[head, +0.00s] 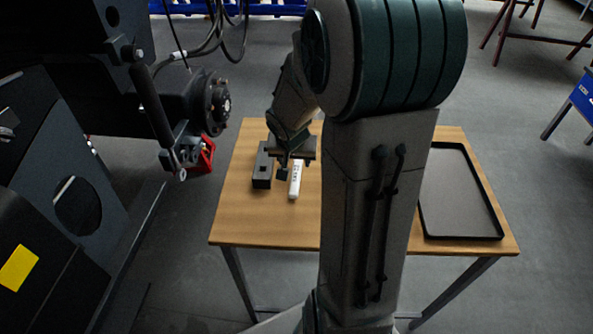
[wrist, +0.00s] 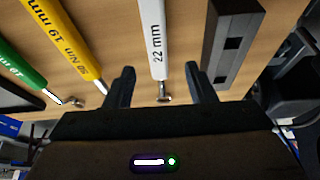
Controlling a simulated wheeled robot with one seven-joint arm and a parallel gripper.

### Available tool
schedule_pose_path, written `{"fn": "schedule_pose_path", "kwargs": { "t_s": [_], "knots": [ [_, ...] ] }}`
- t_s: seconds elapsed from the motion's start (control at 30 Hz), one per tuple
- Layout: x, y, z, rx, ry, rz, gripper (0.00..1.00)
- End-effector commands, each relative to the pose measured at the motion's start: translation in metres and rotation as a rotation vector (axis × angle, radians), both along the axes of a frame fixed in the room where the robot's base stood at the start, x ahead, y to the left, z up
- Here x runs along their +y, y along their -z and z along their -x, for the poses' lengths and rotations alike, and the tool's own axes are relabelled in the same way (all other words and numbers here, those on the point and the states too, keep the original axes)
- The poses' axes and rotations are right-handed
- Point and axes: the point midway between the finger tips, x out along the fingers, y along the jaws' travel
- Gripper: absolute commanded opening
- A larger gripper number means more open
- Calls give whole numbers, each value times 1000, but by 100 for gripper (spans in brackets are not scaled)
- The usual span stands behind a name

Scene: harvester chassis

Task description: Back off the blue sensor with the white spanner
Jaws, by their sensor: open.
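The white spanner (head: 294,183), marked 22 mm, lies on the wooden table; it also shows in the wrist view (wrist: 153,45). My gripper (head: 290,168) is over the table at the spanner. In the wrist view my open gripper (wrist: 161,88) has one finger on each side of the spanner, with a gap on both sides. The spanner's small metal end (wrist: 164,98) points toward my palm. I cannot make out the blue sensor in either view.
A black block with square holes (wrist: 222,58) lies right of the white spanner. A yellow 19 mm spanner (wrist: 72,40) and a green one (wrist: 20,65) lie left. A black tray (head: 460,236) sits on the table's right. The dark chassis, with a red bracket (head: 203,158), stands left.

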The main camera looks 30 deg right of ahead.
Motion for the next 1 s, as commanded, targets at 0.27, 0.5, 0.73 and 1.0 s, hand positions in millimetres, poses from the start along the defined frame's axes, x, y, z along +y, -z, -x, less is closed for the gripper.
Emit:
{"fn": "schedule_pose_path", "kwargs": {
  "t_s": [0.27, 0.5, 0.73, 1.0],
  "knots": [
    [-8, 20, -8, 3, -1, -1, 50],
    [-16, 47, -18, 1, -1, 0, 50],
    [-17, 49, -20, -1, 0, 0, 50],
    [-17, 50, -20, 0, 0, 0, 50]
  ]
}}
